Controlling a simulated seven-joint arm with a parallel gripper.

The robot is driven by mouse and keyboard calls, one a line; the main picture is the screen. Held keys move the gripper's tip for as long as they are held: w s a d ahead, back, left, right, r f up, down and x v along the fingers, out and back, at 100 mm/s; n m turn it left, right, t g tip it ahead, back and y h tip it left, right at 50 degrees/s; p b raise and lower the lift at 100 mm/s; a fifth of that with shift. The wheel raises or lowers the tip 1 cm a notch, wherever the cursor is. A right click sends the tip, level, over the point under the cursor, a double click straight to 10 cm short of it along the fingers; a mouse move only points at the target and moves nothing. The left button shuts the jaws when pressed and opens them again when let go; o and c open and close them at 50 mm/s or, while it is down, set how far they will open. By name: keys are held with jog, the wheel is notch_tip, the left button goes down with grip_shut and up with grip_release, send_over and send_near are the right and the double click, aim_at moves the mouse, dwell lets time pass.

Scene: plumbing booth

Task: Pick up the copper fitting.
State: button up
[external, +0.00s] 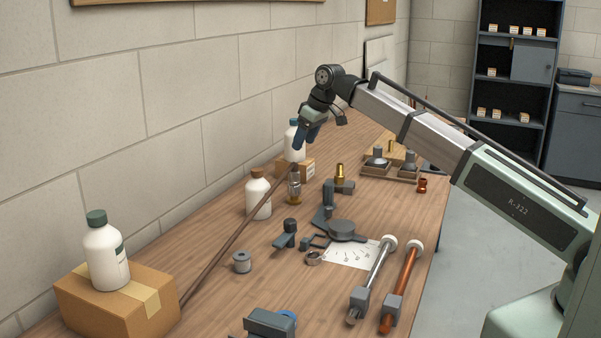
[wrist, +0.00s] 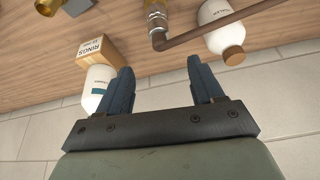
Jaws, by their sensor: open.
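The small copper fitting (external: 422,185) stands near the right edge of the workbench in the external view, beside a wooden tray. I cannot make it out in the wrist view. My gripper (external: 306,146) is raised over the wall side of the bench, close to a white bottle with a dark cap, well to the left of the fitting. Its two blue fingers are apart with nothing between them, as the wrist view (wrist: 160,68) also shows.
A long brown pipe (external: 235,235) slants over the bench below my gripper, beside a brown-capped bottle (external: 258,196). A small carton (wrist: 103,48) stands nearby. The tray (external: 385,173) holds grey parts. A brass-topped block (external: 343,184) lies between my gripper and the fitting.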

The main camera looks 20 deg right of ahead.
jog(key=shift+c, duration=0.2)
jog(key=w+d+m, duration=0.2)
jog(key=w+d, duration=0.3)
jog(key=d, duration=0.8)
jog(key=m+t+h, duration=0.1)
jog(key=m+h, duration=0.1)
jog(key=m, duration=0.2)
send_over(424, 180)
jog(key=w, duration=0.3)
notch_tip(424, 180, down, 3)
jog(key=s+d+f, duration=0.1)
jog(key=s+f, duration=0.2)
jog(key=s, duration=0.5)
jog(key=shift+x, duration=6.85)
jog(key=shift+w+r, duration=0.1)
jog(key=shift+w, duration=0.05)
jog(key=shift+c, duration=0.2)
